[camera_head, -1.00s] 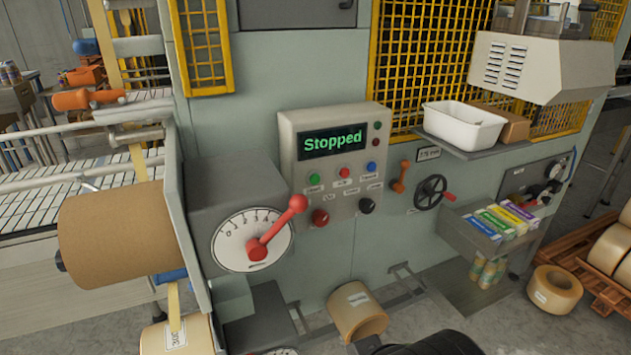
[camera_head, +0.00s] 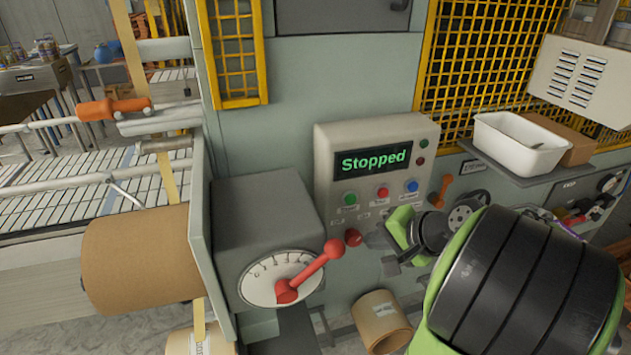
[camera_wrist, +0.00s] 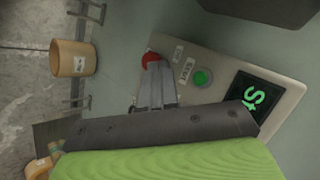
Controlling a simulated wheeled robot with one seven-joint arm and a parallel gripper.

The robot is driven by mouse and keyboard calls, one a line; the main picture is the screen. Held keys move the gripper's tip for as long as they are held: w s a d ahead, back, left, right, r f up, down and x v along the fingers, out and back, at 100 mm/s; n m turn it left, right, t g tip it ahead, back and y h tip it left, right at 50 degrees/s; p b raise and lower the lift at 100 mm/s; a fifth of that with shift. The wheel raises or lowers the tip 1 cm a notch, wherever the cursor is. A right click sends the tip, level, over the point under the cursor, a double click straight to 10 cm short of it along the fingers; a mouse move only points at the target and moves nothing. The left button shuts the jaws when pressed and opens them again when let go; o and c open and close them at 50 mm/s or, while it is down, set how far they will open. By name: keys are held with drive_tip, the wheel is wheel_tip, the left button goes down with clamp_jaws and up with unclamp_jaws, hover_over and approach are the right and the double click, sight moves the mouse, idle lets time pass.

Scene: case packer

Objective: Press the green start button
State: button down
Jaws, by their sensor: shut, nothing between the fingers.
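The green start button (camera_head: 350,199) is at the left of a row of buttons on the grey control panel (camera_head: 325,150). In the wrist view the green button (camera_wrist: 201,77) shows clear, right of my fingertips. My gripper (camera_head: 374,240) is in front of the lower part of the panel, below and right of the green button. In the wrist view my gripper (camera_wrist: 157,66) is shut and empty, its tips beside a red knob (camera_wrist: 151,59). I cannot tell how far the tips are from the panel. The display (camera_head: 373,160) reads "Stopped".
A red button (camera_head: 382,193) and a blue button (camera_head: 412,186) sit right of the green one. A red-handled lever (camera_head: 318,268) with a dial sticks out at the panel's lower left. A shelf with a white bin (camera_head: 515,148) is at the right.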

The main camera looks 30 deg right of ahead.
sight(351, 199)
drive_tip(key=w+d+p, duration=0.1)
drive_tip(key=w+d, duration=0.2)
drive_tip(key=w, duration=0.5)
drive_tip(key=shift+r+p, duration=0.15)
drive_tip(key=shift+p, duration=0.15)
idle(2.1)
drive_tip(key=shift+w+d, duration=0.1)
drive_tip(key=shift+w, duration=0.35)
